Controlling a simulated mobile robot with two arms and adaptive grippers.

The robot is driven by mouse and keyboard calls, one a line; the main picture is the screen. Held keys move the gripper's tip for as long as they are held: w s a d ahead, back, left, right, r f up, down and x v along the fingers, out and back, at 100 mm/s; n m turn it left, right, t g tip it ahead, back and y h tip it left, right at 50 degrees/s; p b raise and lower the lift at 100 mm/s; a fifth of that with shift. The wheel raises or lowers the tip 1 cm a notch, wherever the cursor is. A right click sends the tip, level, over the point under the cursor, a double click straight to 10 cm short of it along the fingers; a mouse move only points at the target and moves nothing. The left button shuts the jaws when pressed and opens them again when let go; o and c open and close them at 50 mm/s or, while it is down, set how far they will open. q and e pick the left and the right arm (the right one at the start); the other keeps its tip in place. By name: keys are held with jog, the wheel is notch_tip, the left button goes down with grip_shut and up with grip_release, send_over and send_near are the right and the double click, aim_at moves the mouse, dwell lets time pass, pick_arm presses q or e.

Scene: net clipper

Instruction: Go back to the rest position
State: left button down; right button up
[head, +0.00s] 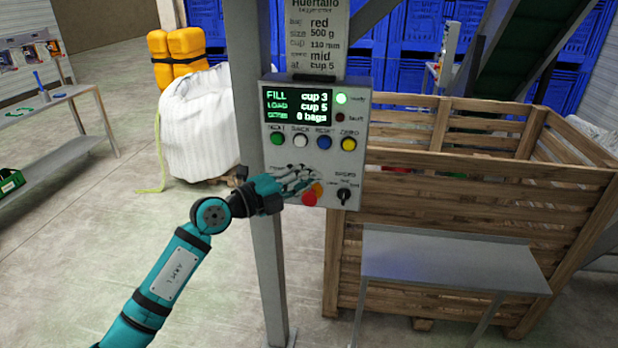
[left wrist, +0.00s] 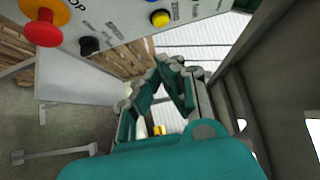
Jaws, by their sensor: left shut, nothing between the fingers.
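My left gripper (head: 312,176) is in front of the lower left part of a grey control box (head: 352,110). It is shut and empty, its fingers just above the red stop button (head: 312,195). Whether it touches the box I cannot tell. In the left wrist view its closed fingers (left wrist: 168,66) are below the box face, with the red stop button (left wrist: 42,30) at upper left. The box screen (head: 298,106) reads "FILL cup 3", "LOAD cup 5" and "0 bags". The ready lamp (head: 341,98) is bright green. My right gripper is not in view.
The box is mounted on a grey post (head: 262,240). A grey shelf (head: 440,262) and a large wooden crate (head: 450,195) stand at right. A white bulk bag (head: 198,130) stands behind at left, and a bench (head: 45,105) at far left. Open floor lies at left.

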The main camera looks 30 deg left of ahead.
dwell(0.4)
pick_arm(q)
notch_tip(320, 180, down, 26)
jog(key=a+n+y, duration=0.3)
jog(key=n+y, duration=0.1)
jog(key=n, duration=0.6)
jog(key=s+f+n+g+y, duration=0.25)
jog(key=s+f, duration=0.35)
jog(key=f, duration=0.6)
jog(key=s+f+n+g+y, duration=0.15)
jog(key=s+f+n, duration=0.35)
jog(key=f, duration=0.6)
jog(key=s+d+f+n+g+y, duration=0.15)
jog(key=s+f+g, duration=0.35)
jog(key=s+f, duration=1.3)
jog(key=s+d+f+n+g, duration=0.1)
jog(key=s+d+f+g, duration=0.1)
jog(key=s, duration=1)
jog(key=s+d+f+n+g, duration=0.1)
jog(key=s+d+f+g, duration=0.2)
jog(key=s, duration=0.9)
jog(key=shift+d+f+n+g+h+b, duration=0.15)
jog(key=shift+d+n+g+h+b, duration=0.15)
jog(key=shift+d+g+h+b, duration=0.1)
